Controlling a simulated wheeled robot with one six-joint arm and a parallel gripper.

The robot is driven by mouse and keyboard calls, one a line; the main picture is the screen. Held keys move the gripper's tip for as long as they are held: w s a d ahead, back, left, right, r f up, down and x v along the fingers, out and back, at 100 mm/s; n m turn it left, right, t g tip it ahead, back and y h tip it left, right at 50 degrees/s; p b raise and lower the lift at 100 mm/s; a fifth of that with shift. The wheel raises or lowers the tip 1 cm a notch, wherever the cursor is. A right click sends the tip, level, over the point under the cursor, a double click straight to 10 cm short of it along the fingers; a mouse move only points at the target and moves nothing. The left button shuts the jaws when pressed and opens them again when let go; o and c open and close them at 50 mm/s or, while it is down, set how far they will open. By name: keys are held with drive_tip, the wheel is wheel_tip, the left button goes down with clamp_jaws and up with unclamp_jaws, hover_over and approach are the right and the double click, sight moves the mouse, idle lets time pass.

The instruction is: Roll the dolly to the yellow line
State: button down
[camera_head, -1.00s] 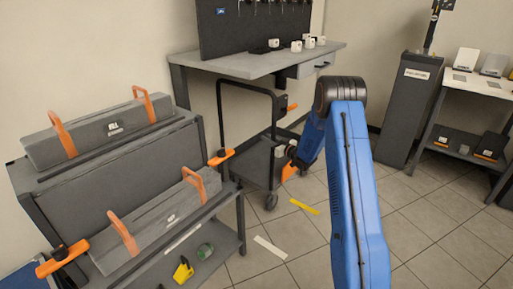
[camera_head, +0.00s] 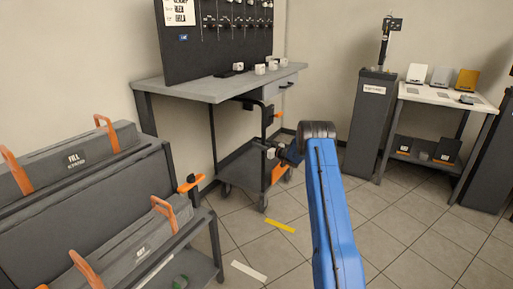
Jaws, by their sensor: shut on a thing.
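The dolly (camera_head: 242,158) is a dark flat cart on small wheels with a black upright hoop handle. It stands at the front of the grey workbench, left of centre. A yellow line (camera_head: 281,226) lies on the floor just in front of the dolly's near wheel, slightly to the right; the wheel looks short of it. My gripper (camera_head: 271,153) is at the dolly's right side, at the end of my blue arm, and is shut on the dolly. The arm hides part of the gripper, so the exact grip point is unclear.
A white strip (camera_head: 249,271) lies on the floor nearer me. A rack with grey orange-handled cases (camera_head: 78,160) fills the left. The workbench (camera_head: 215,86) stands behind the dolly. A dark pedestal (camera_head: 371,125) and a white-topped table (camera_head: 445,99) stand right. Tiled floor between is open.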

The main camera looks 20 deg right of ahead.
drive_tip(key=shift+d, duration=0.1)
drive_tip(key=c, duration=1.6)
unclamp_jaws()
drive_tip(key=shift+o, duration=0.2)
drive_tip(key=v, duration=1.7)
drive_tip(key=shift+s, duration=0.2)
drive_tip(key=shift+d, duration=0.1)
